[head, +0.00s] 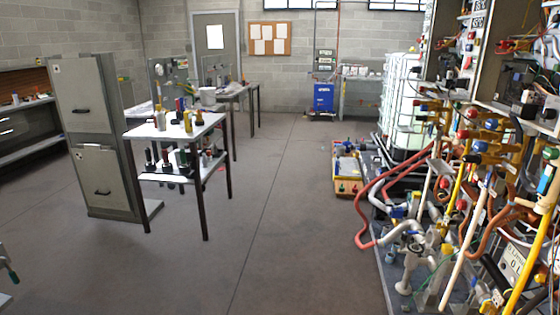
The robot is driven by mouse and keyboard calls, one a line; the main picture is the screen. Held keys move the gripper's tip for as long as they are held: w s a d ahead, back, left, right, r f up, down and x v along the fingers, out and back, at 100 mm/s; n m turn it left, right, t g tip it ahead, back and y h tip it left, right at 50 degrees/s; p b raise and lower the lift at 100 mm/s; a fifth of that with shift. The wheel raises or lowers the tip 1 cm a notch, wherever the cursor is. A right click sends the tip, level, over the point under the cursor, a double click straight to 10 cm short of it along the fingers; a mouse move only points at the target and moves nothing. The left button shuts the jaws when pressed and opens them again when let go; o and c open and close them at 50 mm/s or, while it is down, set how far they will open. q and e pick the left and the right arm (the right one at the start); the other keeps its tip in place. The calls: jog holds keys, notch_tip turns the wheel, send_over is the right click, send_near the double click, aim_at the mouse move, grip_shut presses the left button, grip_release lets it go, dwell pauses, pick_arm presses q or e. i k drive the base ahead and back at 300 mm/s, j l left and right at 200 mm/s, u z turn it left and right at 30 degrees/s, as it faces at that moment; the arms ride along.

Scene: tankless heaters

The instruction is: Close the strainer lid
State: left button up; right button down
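I cannot clearly make out the strainer or its lid. Grey and white pipe fittings (432,240) stand low among the pipework at the right, and a strainer could be among them, but they are too small and crowded to tell. Whether any lid there is open or shut does not show. Neither of my grippers is clearly in view.
Dense pipework and valves fill the right side, with a red hose (362,215) looping onto the floor. A yellow box (347,180) stands beyond it. A grey cabinet (92,130) and a bench (205,130) stand left. The middle floor (270,220) is clear.

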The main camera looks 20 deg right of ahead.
aim_at(437, 238)
jog(key=i+l+z, duration=0.15)
jog(key=i+z, duration=0.25)
jog(key=i, duration=0.55)
jog(key=i+j+z, duration=0.1)
jog(key=i+z, duration=0.3)
jog(key=i, duration=0.6)
